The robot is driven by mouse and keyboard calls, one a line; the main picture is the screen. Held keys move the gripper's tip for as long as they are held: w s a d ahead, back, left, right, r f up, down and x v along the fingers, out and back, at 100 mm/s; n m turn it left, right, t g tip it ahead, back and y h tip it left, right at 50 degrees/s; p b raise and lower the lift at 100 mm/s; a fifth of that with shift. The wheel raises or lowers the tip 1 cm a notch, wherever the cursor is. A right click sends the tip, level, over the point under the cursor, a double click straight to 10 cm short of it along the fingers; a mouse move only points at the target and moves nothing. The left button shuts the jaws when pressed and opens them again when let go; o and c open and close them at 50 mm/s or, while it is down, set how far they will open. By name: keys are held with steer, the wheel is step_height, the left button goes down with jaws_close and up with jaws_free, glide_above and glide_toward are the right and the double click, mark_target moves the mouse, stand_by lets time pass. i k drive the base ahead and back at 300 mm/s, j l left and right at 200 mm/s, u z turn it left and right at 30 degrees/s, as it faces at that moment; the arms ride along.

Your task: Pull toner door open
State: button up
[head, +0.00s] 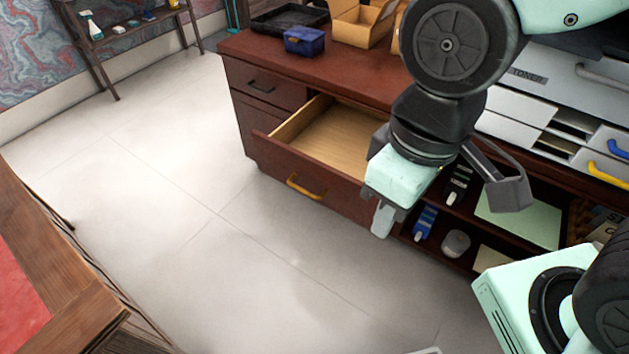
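The toner door (545,82) is a light grey front panel marked "TONER" on the machine at the right, on top of the cabinet. A grey bar handle (603,78) sits at its right side. The panel looks closed, though my arm covers its left part. My gripper (446,198) hangs in front of the cabinet, left of and below the panel. Its fingers are spread wide, with nothing seen between them. It does not touch the door or the handle.
Below the toner door are white drawers with a blue handle (612,136) and a yellow handle (617,150). A wooden drawer (330,140) stands open at the cabinet's left. An open shelf (468,222) holds small items.

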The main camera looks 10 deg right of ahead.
mark_target(600, 89)
steer(key=z, duration=1.25)
